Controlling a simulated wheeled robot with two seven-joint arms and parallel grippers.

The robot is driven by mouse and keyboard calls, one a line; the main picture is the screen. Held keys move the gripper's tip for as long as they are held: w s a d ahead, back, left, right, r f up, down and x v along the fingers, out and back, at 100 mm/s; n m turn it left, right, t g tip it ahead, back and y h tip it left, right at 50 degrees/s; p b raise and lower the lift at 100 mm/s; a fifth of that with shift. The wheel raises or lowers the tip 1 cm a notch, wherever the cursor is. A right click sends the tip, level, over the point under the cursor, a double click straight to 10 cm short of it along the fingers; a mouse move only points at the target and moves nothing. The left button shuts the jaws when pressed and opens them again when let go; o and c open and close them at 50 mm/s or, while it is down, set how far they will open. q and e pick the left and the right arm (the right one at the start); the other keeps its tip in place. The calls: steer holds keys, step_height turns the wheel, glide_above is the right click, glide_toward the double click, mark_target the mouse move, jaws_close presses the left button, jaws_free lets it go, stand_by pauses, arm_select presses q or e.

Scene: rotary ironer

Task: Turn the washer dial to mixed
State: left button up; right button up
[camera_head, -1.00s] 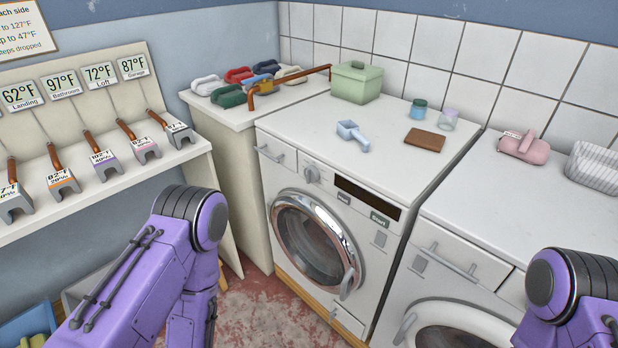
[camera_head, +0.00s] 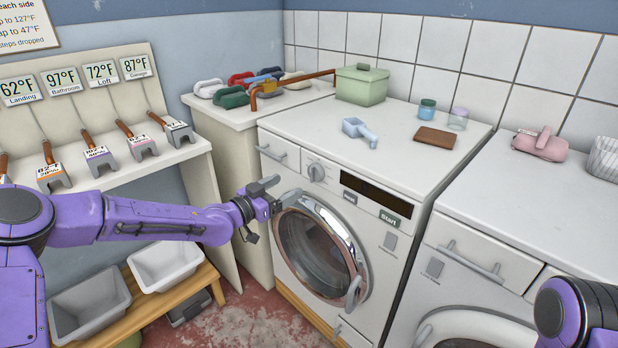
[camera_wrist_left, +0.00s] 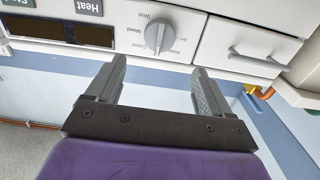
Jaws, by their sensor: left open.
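The washer (camera_head: 400,178) stands in the middle of the head view with its round door shut. Its grey dial (camera_head: 316,172) sits on the front panel between the drawer and the dark display. In the left wrist view the dial (camera_wrist_left: 159,37) appears upside down, with small labels around it; one seems to read Mixed and one Wool. Which label its ridge points to I cannot tell. My left gripper (camera_head: 281,190) is open and empty in front of the panel, left of and below the dial. In the wrist view its fingers (camera_wrist_left: 160,67) straddle the dial's line, apart from it. My right gripper is out of view.
The washer's detergent drawer (camera_head: 278,153) is left of the dial; the Start button (camera_head: 389,218) is to its right. A second machine (camera_head: 480,255) stands at right.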

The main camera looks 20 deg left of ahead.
mark_target(311, 173)
arm_select(q)
steer(key=p+x, duration=0.1)
steer(key=x, duration=0.9)
steer(key=shift+s, duration=0.1)
steer(key=c, duration=1)
